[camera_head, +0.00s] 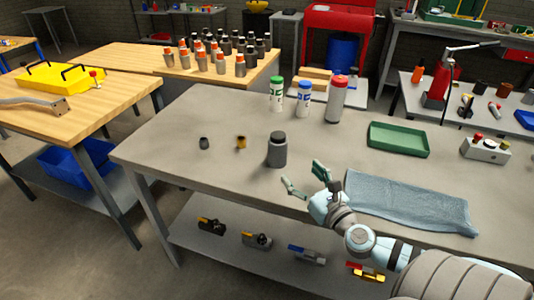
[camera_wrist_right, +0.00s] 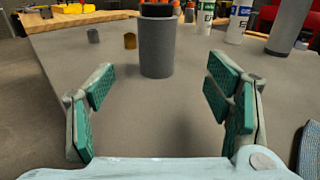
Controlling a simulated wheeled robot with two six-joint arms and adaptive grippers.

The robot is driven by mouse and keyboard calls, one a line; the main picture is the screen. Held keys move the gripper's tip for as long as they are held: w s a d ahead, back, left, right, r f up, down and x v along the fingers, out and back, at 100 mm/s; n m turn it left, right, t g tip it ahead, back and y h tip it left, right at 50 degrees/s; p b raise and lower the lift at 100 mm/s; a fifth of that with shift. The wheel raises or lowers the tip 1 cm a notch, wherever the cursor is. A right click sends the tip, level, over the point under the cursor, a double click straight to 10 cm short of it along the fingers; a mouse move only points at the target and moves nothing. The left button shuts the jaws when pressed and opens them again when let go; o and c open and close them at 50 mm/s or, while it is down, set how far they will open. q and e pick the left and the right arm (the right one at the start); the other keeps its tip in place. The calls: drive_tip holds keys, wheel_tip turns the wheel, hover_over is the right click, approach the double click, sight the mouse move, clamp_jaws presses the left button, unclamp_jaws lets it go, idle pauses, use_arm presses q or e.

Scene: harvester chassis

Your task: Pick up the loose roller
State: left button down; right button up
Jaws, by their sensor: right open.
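A dark grey roller with a narrower black top (camera_head: 277,152) stands upright on the grey workbench (camera_head: 230,120), near its middle. In the right wrist view the roller (camera_wrist_right: 156,48) stands straight ahead, its top cut by the frame edge. My right gripper (camera_head: 302,177) is open and empty, to the right of the roller and nearer the front edge. In the wrist view its green-padded fingers (camera_wrist_right: 160,90) are spread to either side, with the roller beyond them, apart from both. My left gripper is not in view.
A green-labelled bottle (camera_head: 277,95), a blue-labelled bottle (camera_head: 304,100) and a red-topped cylinder (camera_head: 337,100) stand behind. A blue cloth (camera_head: 410,202) and green tray (camera_head: 398,140) are right.

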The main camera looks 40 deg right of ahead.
sight(283, 151)
drive_tip(key=w, duration=0.1)
drive_tip(key=w+r+p, duration=0.1)
drive_tip(key=w, duration=0.3)
drive_tip(key=shift+w+d+r, duration=0.15)
drive_tip(key=shift+w+d, duration=0.05)
drive_tip(key=shift+d, duration=0.05)
drive_tip(key=w, duration=0.5)
drive_tip(key=w+d+p, duration=0.1)
drive_tip(key=w, duration=0.1)
drive_tip(key=shift+w+f, duration=0.2)
drive_tip(key=shift+w, duration=0.1)
clamp_jaws()
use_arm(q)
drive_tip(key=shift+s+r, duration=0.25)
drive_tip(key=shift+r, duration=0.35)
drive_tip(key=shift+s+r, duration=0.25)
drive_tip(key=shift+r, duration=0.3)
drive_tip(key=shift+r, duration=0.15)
use_arm(e)
drive_tip(key=shift+r, duration=0.15)
